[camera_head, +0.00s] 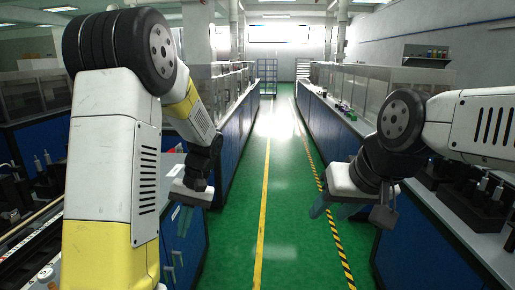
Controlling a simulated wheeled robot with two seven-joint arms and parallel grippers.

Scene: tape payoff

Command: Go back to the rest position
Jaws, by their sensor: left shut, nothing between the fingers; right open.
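My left gripper (182,221) hangs in front of the blue cabinet side at the left of the aisle, pointing down. Its teal fingers are shut with nothing between them. My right gripper (333,209) is over the green floor at the right of the aisle, fingers pointing down. It is open and empty. Both of my arms are bent, with the hands held apart on either side of the aisle. No object is in contact with either hand.
Long blue benches with pale tops line the left (234,128) and right (340,138) of the aisle. Black fixtures (478,200) stand on the near right bench. The green floor (282,200) between is clear. A shelf rack (267,76) stands far back.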

